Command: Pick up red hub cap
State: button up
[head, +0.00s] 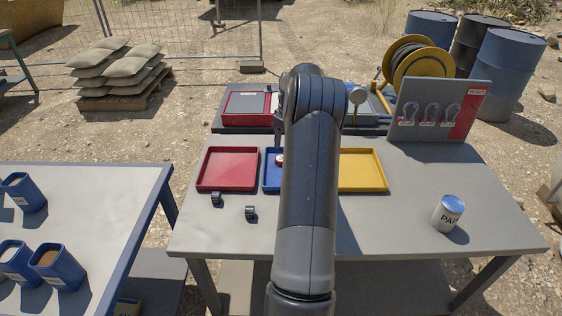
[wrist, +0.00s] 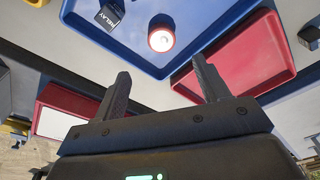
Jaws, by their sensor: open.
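A small round red thing with a white top, which looks like the red hub cap (wrist: 161,40), sits in the blue tray (wrist: 215,25). In the head view the hub cap (head: 279,160) shows just left of my arm, and my arm hides much of the blue tray (head: 268,186). My gripper (wrist: 161,74) is open, with nothing between its fingers. In the wrist view the hub cap lies beyond the fingertips, roughly centred between them and apart from them. In the head view my arm mostly hides the gripper.
A red tray (head: 228,170) and a yellow tray (head: 362,170) flank the blue tray. A black box marked RELAY (wrist: 111,15) is in the blue tray. A red case (head: 247,104) and an upright panel (head: 440,108) stand behind. A paint can (head: 447,211) stands right.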

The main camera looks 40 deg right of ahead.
jog(key=f, duration=0.6)
jog(key=w+f, duration=0.1)
jog(key=f, duration=0.3)
jog(key=shift+a+f, duration=0.1)
jog(key=shift+a, duration=0.15)
jog(key=shift+c, duration=0.6)
jog(key=c, duration=1)
jog(key=shift+o, duration=0.2)
